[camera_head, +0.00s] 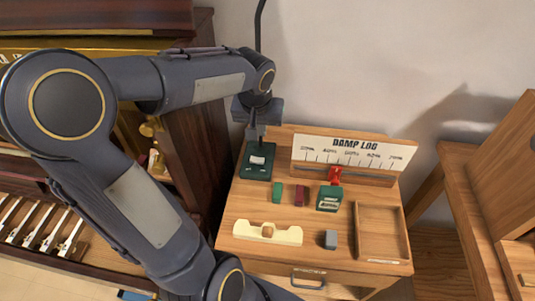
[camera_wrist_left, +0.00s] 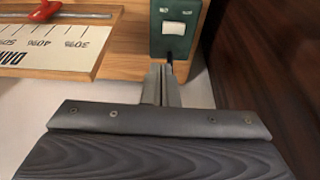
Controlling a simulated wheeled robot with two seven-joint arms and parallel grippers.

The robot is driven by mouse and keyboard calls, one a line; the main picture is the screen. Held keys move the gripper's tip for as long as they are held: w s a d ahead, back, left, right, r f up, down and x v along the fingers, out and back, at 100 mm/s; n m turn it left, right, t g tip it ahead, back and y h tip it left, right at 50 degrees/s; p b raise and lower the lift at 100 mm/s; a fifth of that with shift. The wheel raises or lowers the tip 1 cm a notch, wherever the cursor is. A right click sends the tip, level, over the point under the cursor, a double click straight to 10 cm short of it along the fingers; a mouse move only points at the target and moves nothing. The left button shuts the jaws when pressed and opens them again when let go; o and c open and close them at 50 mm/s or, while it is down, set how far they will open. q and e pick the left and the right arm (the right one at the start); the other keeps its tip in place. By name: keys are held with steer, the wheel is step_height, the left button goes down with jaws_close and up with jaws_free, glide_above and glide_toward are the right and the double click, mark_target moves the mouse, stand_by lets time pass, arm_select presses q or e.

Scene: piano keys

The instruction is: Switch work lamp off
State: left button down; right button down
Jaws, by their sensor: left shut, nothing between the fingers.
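The work lamp's dark green base (camera_head: 250,174) stands at the back left of the wooden bench, with a white rocker switch (camera_head: 257,160) on top. A thin black stem (camera_head: 259,25) rises behind my arm; its lower part is hidden. My left gripper (camera_head: 255,136) is shut and empty, pointing down just behind the base. In the left wrist view the shut fingertips (camera_wrist_left: 162,68) are close to the edge of the green base (camera_wrist_left: 161,47), a little short of the switch (camera_wrist_left: 174,28). I cannot tell whether they touch the base. My right gripper is not in view.
The bench (camera_head: 238,205) holds a "DAMP LOG" board (camera_head: 345,151) with a red slider (camera_head: 335,175), small coloured blocks, a cream piece (camera_head: 268,233), a grey block (camera_head: 330,239) and a tray (camera_head: 403,233). A piano (camera_head: 205,150) stands close on the left.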

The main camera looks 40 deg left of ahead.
arm_select(q)
steer(key=shift+w+a+f, duration=0.4)
steer(key=shift+w, duration=0.25)
glide_toward(264, 160)
steer(key=w+f, duration=0.1)
steer(key=a+f, duration=0.1)
steer(key=f, duration=0.1)
steer(key=w+f, duration=0.1)
steer(key=shift+w+a+f, duration=0.15)
steer(key=shift+w+f, duration=0.15)
steer(key=shift+f, duration=0.9)
